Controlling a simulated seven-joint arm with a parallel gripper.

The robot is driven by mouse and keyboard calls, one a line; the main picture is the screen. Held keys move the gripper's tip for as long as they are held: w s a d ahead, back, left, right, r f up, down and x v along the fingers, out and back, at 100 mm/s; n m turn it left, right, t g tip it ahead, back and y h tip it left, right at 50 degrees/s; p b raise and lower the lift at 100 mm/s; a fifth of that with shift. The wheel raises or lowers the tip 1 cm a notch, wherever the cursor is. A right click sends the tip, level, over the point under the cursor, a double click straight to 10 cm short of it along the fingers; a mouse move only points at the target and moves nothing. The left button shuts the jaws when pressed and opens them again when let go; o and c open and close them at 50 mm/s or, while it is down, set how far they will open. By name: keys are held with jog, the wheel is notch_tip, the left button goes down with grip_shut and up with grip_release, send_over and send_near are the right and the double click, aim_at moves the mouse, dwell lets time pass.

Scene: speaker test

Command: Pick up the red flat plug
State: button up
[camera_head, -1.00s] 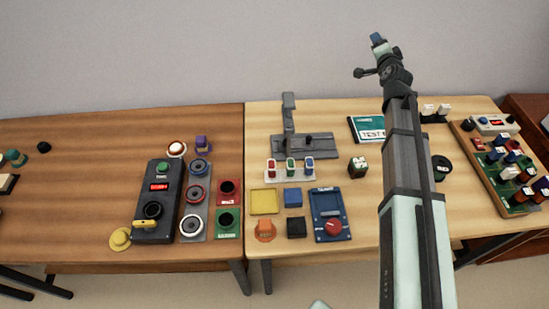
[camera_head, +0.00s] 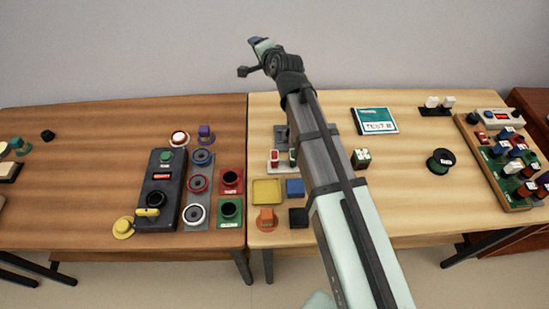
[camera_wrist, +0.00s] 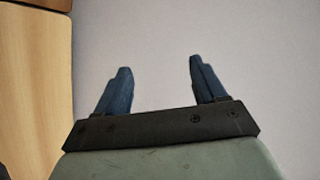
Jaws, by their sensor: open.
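Several red parts are in view, and I cannot tell for sure which is the flat plug. Another red piece (camera_head: 481,137) is at the left edge of the board on the right. My gripper (camera_head: 258,42) is raised above the far table edge, away from both pieces. In the wrist view its blue fingers (camera_wrist: 160,80) are spread with nothing between them, facing the wall.
My arm hides part of the middle table. Left of it are a yellow tray (camera_head: 267,198), a red square socket (camera_head: 230,181) and a dark control box (camera_head: 161,190). A crowded board (camera_head: 514,204) is at the right.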

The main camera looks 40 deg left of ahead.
jog(key=s+d+f+m+g+h, duration=0.35)
jog(key=s+d+h, duration=0.2)
jog(key=s, duration=0.25)
jog(key=m+g+h, duration=0.3)
jog(key=m+h, duration=0.1)
jog(key=h, duration=0.3)
send_over(273, 155)
jog(key=f, duration=0.1)
jog(key=shift+t, duration=0.25)
jog(key=f, duration=0.8)
jog(key=shift+w+a+f, duration=0.15)
jog(key=shift+w+f, duration=0.05)
jog(key=shift+f, duration=0.15)
jog(key=shift+f, duration=0.1)
jog(key=shift+s+f, duration=0.2)
jog(key=shift+f, duration=2.25)
jog(key=shift+c, duration=0.5)
jog(key=c, duration=0.9)
